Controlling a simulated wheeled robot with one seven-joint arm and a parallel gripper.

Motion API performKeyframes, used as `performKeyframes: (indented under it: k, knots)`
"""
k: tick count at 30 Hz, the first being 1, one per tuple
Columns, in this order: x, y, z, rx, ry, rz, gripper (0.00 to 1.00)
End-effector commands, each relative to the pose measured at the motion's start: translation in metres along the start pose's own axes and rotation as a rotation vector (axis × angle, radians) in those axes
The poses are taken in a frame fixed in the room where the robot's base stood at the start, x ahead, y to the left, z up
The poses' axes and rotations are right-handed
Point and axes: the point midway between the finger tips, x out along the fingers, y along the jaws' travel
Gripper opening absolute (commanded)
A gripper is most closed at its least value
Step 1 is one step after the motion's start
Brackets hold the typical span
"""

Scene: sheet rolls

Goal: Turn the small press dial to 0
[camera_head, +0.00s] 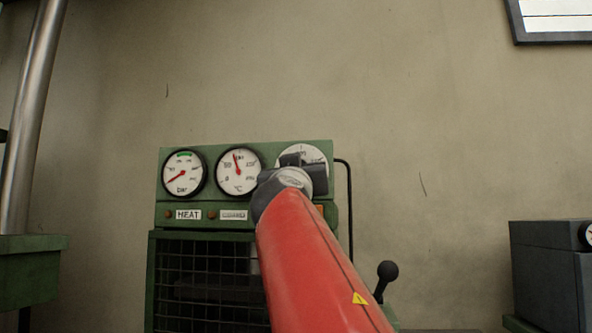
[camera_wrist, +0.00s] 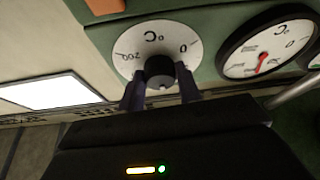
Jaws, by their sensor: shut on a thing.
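The small press dial (camera_head: 304,151) is a white scale plate at the right end of the green press panel, mostly hidden by my gripper (camera_head: 304,173) in the head view. In the wrist view the dial plate (camera_wrist: 126,45) appears turned over, marked 0 at right and 200 at left, with °C between. Its black round knob (camera_wrist: 159,68) stands at the centre. My gripper (camera_wrist: 161,84) has its dark fingers on both sides of the knob and is shut on it. Which mark the knob points to cannot be told clearly.
Left of the dial are a °C gauge (camera_head: 238,172) and a bar gauge (camera_head: 184,174), both with red needles. A mesh guard (camera_head: 205,285) lies below. A black ball-ended lever (camera_head: 387,271) and a dark cable (camera_head: 349,205) are at the right. A dark box (camera_head: 545,275) stands far right.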

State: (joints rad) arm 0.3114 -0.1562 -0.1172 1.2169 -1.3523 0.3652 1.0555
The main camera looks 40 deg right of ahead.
Motion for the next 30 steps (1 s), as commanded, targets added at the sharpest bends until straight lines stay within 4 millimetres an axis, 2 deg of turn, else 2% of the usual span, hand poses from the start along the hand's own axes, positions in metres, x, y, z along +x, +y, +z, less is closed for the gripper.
performKeyframes:
  k: [30]
  knots:
    - [0.0008, 0.0034, -0.0035, -0.841, 0.002, -0.358, 0.11]
